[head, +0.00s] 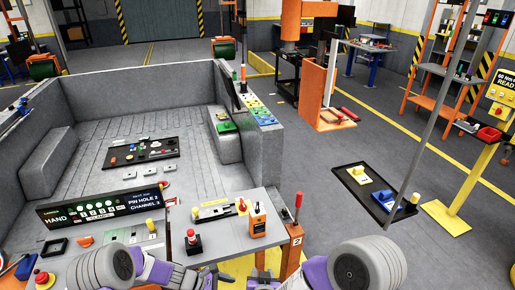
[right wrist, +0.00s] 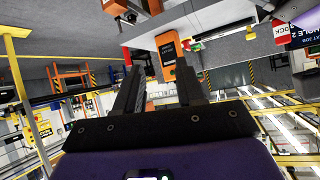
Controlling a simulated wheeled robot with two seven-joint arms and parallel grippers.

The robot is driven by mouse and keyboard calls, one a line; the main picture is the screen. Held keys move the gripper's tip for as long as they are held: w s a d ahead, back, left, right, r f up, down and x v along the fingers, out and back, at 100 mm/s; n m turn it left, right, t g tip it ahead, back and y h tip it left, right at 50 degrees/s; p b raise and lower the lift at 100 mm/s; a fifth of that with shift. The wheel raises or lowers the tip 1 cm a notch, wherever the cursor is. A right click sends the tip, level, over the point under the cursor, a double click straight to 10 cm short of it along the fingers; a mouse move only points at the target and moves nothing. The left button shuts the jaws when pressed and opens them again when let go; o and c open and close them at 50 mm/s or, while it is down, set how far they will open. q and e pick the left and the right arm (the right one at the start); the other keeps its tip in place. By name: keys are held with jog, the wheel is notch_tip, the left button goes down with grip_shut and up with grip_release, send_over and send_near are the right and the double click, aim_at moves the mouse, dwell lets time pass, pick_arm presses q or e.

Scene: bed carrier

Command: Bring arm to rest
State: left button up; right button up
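My right gripper (right wrist: 158,80) shows in the right wrist view with its two dark fingers spread apart and nothing between them. An orange box with a dark panel (right wrist: 170,55) is visible beyond the fingertips. In the head view the right gripper (head: 265,262) is at the bottom centre, just in front of the grey table's near edge. My left gripper (head: 208,277) is at the bottom edge, left of the right one; its fingers are partly cut off and their opening is unclear.
A grey table (head: 175,235) with a red button (head: 192,240), an orange box (head: 257,220) and a sign panel (head: 105,207) lies close ahead. A red-handled lever (head: 298,205) stands at its right. Behind is a grey truck bed (head: 95,110). Floor to the right is open around a black tray (head: 350,180).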

pick_arm(q)
jog(key=s+f+m+y+b, duration=0.1)
jog(key=s+f+m+y, duration=0.2)
jog(key=s+f+m, duration=0.3)
jog(key=s+f+m+g+y+b, duration=0.1)
jog(key=s+f+m, duration=0.5)
jog(key=s, duration=0.8)
jog(key=m+y+b, duration=0.1)
jog(key=m, duration=0.2)
jog(key=shift+f+y, duration=0.15)
jog(key=shift+y, duration=0.25)
jog(key=shift+s+d+m, duration=0.15)
jog(key=shift+d+m, duration=0.1)
jog(key=shift+m, duration=0.25)
pick_arm(e)
jog(key=s+d+f+m+g+y, duration=0.1)
jog(key=s+d+f+g, duration=0.3)
jog(key=s+f, duration=0.6)
jog(key=s+d+f+m+g+y, duration=0.1)
jog(key=s+d+f+g, duration=0.3)
jog(key=s+f, duration=0.6)
notch_tip(320, 180, down, 3)
jog(key=g+y, duration=0.1)
jog(key=g, duration=0.1)
jog(key=shift+s+d+r+g+y, duration=0.15)
jog(key=shift+s+r+g+y, duration=0.05)
jog(key=shift+s+g+y, duration=0.2)
